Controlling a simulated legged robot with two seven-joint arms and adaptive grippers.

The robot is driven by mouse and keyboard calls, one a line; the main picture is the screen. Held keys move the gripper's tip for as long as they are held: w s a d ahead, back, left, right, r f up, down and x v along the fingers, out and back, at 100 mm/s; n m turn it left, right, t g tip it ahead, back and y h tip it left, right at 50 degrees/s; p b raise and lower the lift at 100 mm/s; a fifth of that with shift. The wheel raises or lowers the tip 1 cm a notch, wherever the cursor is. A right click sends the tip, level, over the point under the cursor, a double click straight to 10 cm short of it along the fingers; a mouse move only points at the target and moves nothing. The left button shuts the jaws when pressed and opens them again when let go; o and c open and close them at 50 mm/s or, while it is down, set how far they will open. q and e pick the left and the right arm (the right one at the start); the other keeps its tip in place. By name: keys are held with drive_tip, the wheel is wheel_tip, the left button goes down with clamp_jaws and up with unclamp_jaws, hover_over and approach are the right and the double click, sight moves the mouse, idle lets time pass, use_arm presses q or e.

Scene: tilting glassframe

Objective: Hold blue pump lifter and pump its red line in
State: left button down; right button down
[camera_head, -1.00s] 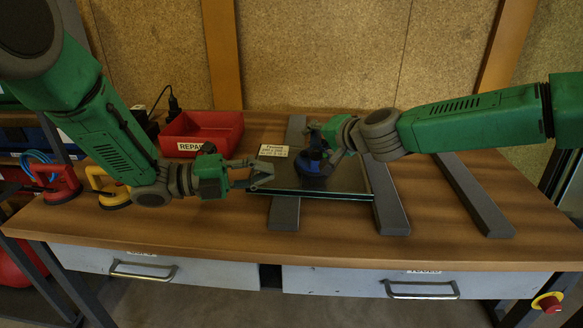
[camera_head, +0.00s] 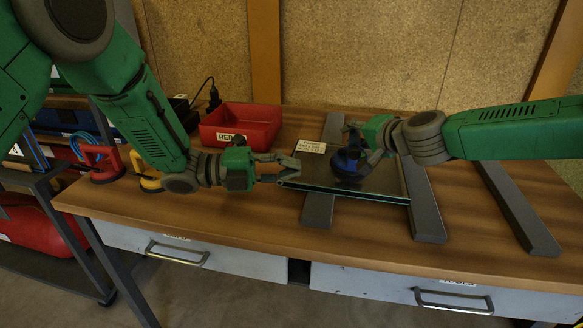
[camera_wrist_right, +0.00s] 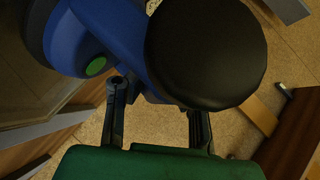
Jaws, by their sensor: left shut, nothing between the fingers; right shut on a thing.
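The blue pump lifter (camera_head: 347,166) stands on the dark glass panel (camera_head: 388,186) on the table; its red line cannot be made out. My right gripper (camera_head: 368,155) is shut on the lifter from the right. In the right wrist view, the lifter's blue body (camera_wrist_right: 112,38), with a green round spot and a large black knob (camera_wrist_right: 205,52), is at the fingers (camera_wrist_right: 157,108); the contact is partly hidden. My left gripper (camera_head: 291,171) is shut and empty at the panel's left edge, left of the lifter.
The panel lies across grey bars (camera_head: 426,205). A red bin (camera_head: 241,122) and a white label card (camera_head: 311,146) are behind. Red (camera_head: 104,165) and yellow (camera_head: 148,178) lifters stand at the left. Another grey bar (camera_head: 520,212) lies at the right; the table front is clear.

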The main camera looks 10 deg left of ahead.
drive_tip(key=c, duration=1.3)
unclamp_jaws()
drive_tip(key=shift+w+r, duration=0.1)
drive_tip(key=shift+r, duration=0.2)
drive_tip(key=shift+c, duration=0.2)
